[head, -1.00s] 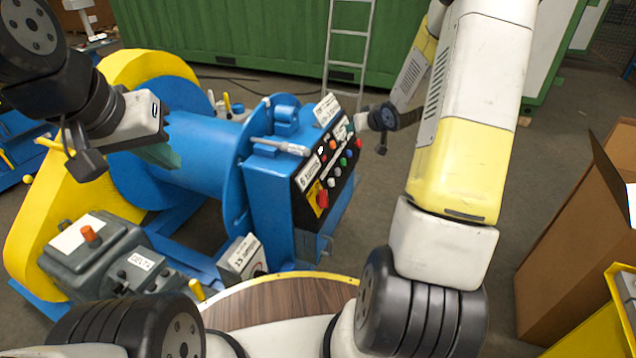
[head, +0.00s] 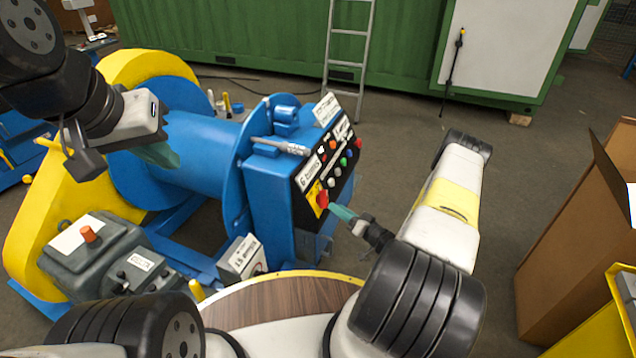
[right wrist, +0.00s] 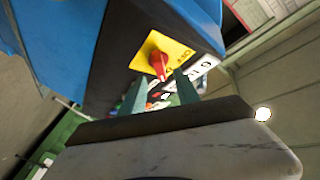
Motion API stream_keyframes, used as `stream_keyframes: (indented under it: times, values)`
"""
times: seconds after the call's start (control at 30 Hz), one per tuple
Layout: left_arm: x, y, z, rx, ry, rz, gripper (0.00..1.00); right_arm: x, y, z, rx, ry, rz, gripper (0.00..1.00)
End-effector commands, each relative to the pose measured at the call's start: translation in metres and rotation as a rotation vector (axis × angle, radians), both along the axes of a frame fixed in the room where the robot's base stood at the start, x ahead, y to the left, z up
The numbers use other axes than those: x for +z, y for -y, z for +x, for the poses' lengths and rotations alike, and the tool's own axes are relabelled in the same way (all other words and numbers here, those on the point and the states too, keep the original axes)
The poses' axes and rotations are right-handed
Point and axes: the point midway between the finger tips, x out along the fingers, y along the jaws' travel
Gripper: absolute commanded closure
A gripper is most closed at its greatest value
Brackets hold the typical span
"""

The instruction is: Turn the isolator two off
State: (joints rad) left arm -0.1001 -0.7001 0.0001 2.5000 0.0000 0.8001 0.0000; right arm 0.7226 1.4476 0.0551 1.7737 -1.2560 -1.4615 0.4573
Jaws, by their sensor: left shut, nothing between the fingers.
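A red rotary isolator handle (head: 322,199) on a yellow plate sits at the low end of the black control panel on the blue machine. In the right wrist view the handle (right wrist: 158,64) stands out from its yellow plate (right wrist: 170,46), where "OFF" lettering partly shows. I cannot read which isolator number it is. My right gripper (head: 341,212) is just right of the handle; in the right wrist view its two green fingers (right wrist: 161,92) are apart, pointing toward the handle, with nothing clearly gripped. My left gripper (head: 163,155) is shut and empty, over the blue drum.
Coloured push buttons (head: 340,165) line the panel above the handle. A cardboard box (head: 580,225) is at the right. Floor between is clear.

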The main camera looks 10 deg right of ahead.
Motion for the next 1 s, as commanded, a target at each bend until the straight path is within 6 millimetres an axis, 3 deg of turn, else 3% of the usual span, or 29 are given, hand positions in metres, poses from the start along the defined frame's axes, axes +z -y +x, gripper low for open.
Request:
stream_keyframes:
  times: [0.33,0.7,0.77,0.9,1.0]
  values:
    - [0.0,0.0,0.0,0.0,0.0,0.0,1.0,0.001,-0.028,0.045,0.001,0.001,-0.003,0.62]
    - [0.0,0.0,0.0,0.0,0.0,0.0,1.0,0.0,-0.032,0.052,-0.001,-0.001,-0.003,0.62]
    - [0.0,0.0,0.0,0.0,0.0,0.0,1.0,0.0,-0.032,0.052,-0.001,-0.001,-0.003,0.7]
    - [0.0,0.0,0.0,0.0,0.0,0.0,1.0,0.0,-0.032,0.052,-0.001,-0.001,-0.003,0.97]
    - [0.0,0.0,0.0,0.0,0.0,0.0,1.0,0.001,-0.032,0.052,-0.001,-0.001,-0.003,1.0]
